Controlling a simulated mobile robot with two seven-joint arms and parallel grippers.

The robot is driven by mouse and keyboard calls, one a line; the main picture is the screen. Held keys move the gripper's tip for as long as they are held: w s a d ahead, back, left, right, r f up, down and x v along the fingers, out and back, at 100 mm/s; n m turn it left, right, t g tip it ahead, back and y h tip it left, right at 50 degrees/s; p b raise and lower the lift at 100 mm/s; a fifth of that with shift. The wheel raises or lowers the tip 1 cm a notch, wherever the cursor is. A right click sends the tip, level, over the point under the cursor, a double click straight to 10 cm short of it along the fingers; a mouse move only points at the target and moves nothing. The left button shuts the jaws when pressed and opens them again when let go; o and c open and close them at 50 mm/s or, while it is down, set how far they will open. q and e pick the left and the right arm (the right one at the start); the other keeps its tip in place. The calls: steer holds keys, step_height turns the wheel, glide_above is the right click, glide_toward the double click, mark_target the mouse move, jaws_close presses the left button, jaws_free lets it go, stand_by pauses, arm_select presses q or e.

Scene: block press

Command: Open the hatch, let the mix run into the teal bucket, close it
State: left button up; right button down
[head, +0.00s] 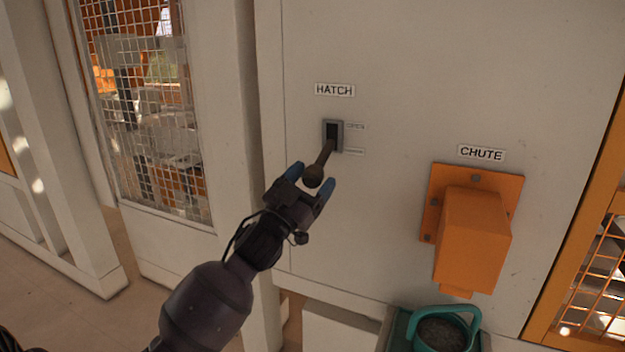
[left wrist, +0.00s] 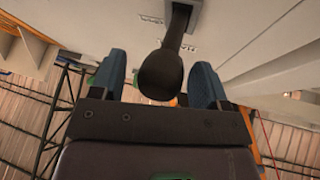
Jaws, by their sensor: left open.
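The hatch lever (head: 322,163) sticks out of a grey slotted plate (head: 333,137) below the HATCH label (head: 334,90) and points downward. My left gripper (head: 311,178) is open, its blue fingertips on either side of the lever's dark knob. In the left wrist view the knob (left wrist: 160,75) sits between the two fingers (left wrist: 160,80) with gaps on both sides. The teal bucket (head: 474,323) stands under the orange chute (head: 470,240) at the lower right and has grey material in it. My right gripper is not in view.
The pale panel (head: 400,60) carries the lever and the chute, with a CHUTE label (head: 481,153) above the chute. A mesh window (head: 145,110) is at the left. An orange mesh frame (head: 590,270) stands at the right edge.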

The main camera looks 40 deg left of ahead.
arm_select(q)
steer(key=v, duration=1)
steer(key=shift+s, duration=0.3)
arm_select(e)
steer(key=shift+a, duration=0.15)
arm_select(q)
steer(key=shift+f, duration=0.1)
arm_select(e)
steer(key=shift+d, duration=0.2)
